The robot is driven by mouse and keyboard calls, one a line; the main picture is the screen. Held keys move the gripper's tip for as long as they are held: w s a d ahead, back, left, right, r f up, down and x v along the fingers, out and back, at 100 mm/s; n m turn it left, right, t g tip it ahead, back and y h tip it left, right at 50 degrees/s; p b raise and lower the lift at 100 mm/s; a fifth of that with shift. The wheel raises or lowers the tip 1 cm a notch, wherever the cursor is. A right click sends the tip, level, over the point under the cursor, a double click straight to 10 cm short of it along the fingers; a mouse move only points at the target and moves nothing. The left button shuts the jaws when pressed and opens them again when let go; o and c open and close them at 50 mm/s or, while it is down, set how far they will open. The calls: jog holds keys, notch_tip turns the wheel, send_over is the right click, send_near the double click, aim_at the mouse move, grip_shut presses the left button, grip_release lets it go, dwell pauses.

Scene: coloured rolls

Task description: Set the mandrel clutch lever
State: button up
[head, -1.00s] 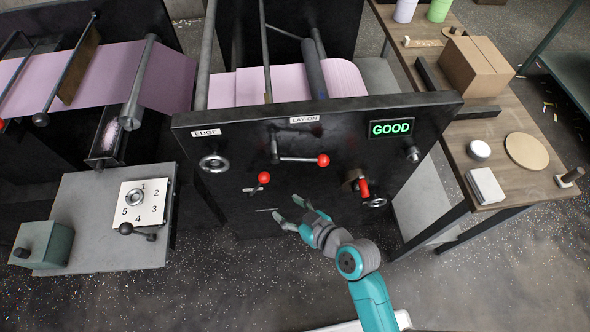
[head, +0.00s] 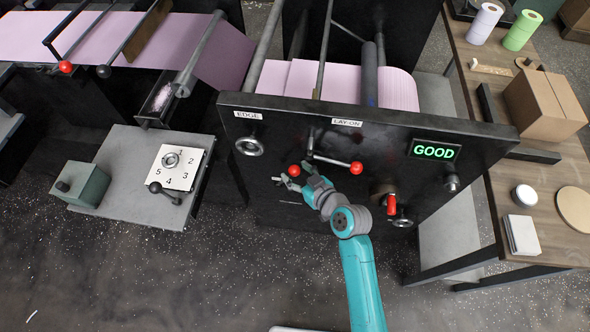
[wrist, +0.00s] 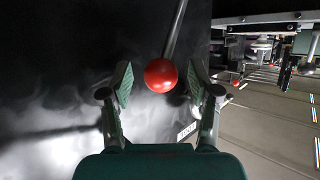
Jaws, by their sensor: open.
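A short lever with a red ball knob (head: 294,170) is on the black machine panel (head: 260,195), left of centre. No label naming the mandrel clutch is readable, so I cannot tell for sure which lever it is. My gripper (head: 296,184) is open at this knob, fingers pointing left toward it. In the wrist view the red knob (wrist: 160,75) lies between the two spread fingers of my gripper (wrist: 161,88), its rod running up. Whether a finger touches it I cannot tell. The lever's base is partly hidden in the head view.
A longer lay-on lever with a red knob (head: 356,168) sits close above right of my gripper. A red handle (head: 391,204), an edge handwheel (head: 250,146) and a lit GOOD sign (head: 435,151) share the panel. A wooden table (head: 548,225) stands right; a numbered dial (head: 180,167) left.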

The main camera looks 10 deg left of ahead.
jog(key=shift+x, duration=0.75)
grip_shut()
